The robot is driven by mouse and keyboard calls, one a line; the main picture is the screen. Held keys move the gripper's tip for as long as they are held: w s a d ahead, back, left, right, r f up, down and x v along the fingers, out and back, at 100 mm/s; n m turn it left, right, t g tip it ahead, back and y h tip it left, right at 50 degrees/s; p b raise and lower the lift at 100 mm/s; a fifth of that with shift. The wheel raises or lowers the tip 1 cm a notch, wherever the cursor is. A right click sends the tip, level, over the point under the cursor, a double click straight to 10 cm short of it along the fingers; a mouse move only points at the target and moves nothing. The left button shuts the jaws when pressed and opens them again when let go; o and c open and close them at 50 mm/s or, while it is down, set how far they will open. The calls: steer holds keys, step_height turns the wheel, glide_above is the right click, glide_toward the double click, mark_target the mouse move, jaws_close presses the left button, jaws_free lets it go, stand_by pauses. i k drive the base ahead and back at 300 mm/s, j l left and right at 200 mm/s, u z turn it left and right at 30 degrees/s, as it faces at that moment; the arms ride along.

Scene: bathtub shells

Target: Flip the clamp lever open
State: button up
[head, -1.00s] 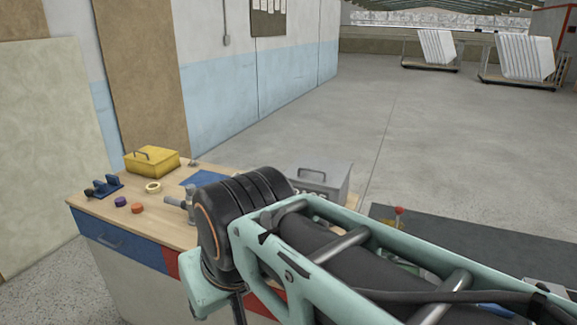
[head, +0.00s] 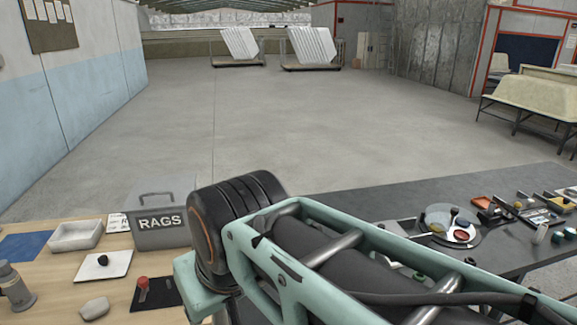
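A small upright red handle (head: 142,284) stands on a black plate (head: 165,296) on the wooden bench at the lower left of the head view. It looks like the clamp lever, but it is too small to tell its mechanism or whether it is open or shut. My mint-green and black arm (head: 240,225) reaches across the lower middle, to the right of the plate. My gripper is out of view, so its state and its distance from the lever do not show.
On the wooden bench are a grey RAGS box (head: 160,222), a pale tray (head: 76,236), a white board (head: 104,265) and a grey cylindrical tool (head: 14,288). A dark table (head: 400,190) at right carries a round tray (head: 449,225) and several tools. Open floor lies beyond.

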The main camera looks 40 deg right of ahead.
mark_target(517, 204)
steer(key=z, duration=2.8)
steer(key=i+l, duration=0.25)
steer(key=i, duration=0.25)
steer(key=i+l, duration=0.2)
steer(key=i, duration=0.25)
steer(key=i+l, duration=0.25)
steer(key=i, duration=0.25)
steer(key=i+l, duration=0.2)
steer(key=i, duration=0.3)
steer(key=i+l, duration=0.25)
steer(key=i, duration=0.2)
steer(key=i+l, duration=0.2)
steer(key=i, duration=0.3)
steer(key=k+l+z, duration=0.1)
steer(key=z, duration=0.2)
steer(key=k, duration=0.1)
